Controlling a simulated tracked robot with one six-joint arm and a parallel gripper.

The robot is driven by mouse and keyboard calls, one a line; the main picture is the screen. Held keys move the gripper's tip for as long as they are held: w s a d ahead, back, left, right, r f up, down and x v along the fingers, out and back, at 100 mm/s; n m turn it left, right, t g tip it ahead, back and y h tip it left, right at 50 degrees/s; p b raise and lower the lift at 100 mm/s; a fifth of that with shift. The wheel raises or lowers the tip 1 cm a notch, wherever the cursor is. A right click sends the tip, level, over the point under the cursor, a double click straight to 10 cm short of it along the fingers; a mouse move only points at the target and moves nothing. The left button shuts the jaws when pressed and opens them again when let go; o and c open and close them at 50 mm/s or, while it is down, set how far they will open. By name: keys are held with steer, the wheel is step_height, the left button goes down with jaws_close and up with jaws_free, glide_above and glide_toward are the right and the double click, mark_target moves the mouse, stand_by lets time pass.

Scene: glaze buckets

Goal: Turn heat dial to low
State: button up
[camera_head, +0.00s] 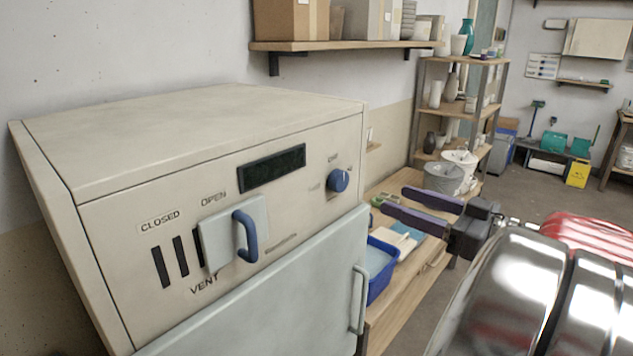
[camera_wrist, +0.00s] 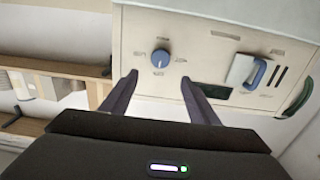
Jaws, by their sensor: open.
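The heat dial is a round blue knob (camera_head: 338,180) with a pale pointer mark, at the upper right of the kiln's cream front panel (camera_head: 130,255). Small labels around it are too small to read. My gripper (camera_head: 393,204) is open and empty, to the right of the dial and apart from it. In the wrist view the dial (camera_wrist: 160,58) lies ahead, between the lines of the two dark fingers (camera_wrist: 158,80) and beyond their tips.
A vent slider with a blue handle (camera_head: 246,236) is left of the dial, below a dark display (camera_head: 272,168). The kiln door handle (camera_head: 358,300) sticks out below. A bench with a blue tub (camera_head: 380,268) and buckets (camera_head: 443,178) stands behind my gripper.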

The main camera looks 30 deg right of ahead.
mark_target(343, 181)
steer(key=shift+x, duration=6.9)
steer(key=shift+s, duration=0.1)
steer(key=shift+c, duration=0.6)
steer(key=c, duration=0.9)
